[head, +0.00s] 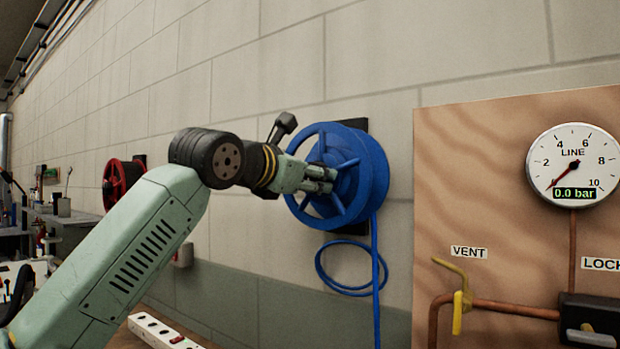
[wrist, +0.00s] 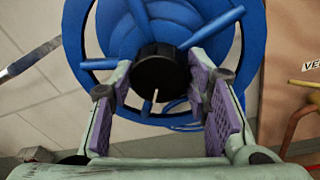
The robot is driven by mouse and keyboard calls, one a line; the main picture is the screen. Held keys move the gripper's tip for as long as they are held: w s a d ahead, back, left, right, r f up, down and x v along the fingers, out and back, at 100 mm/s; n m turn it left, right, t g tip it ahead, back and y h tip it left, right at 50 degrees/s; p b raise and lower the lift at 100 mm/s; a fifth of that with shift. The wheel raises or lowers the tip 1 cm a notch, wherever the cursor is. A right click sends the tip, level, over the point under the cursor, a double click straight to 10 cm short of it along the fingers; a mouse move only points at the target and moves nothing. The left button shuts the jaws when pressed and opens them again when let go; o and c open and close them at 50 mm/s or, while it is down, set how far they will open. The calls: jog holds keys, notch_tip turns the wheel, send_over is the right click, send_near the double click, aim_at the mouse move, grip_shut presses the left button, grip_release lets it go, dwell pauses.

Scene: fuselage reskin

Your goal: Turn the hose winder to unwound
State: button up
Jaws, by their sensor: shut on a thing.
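The hose winder is a blue spoked reel (head: 368,165) on the wall in the head view. Its rim and spokes fill the top of the wrist view (wrist: 85,35). A black round knob (wrist: 160,75) with a white mark sits at its hub; the mark points down in the wrist view. My gripper (head: 326,180) reaches the hub from the left. In the wrist view my gripper (wrist: 159,66) has one finger on each side of the knob and is shut on it. Blue hose hangs below the reel in a loop (head: 322,272) and a straight strand.
A wooden panel (head: 480,190) at right carries a pressure gauge (head: 573,165) reading 0.0 bar, a yellow vent lever (head: 458,312) and copper pipes. A red reel (head: 117,185) is on the wall farther left. A white power strip (head: 155,332) lies below my arm.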

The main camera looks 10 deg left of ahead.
jog(key=m, duration=0.7)
jog(key=m+t, duration=0.1)
jog(key=m, duration=0.3)
jog(key=shift+f+b, duration=0.3)
jog(key=shift+b, duration=0.1)
dwell(0.3)
jog(key=o, duration=1.2)
jog(key=shift+r, duration=0.1)
jog(key=shift+c, duration=0.2)
jog(key=v, duration=1.2)
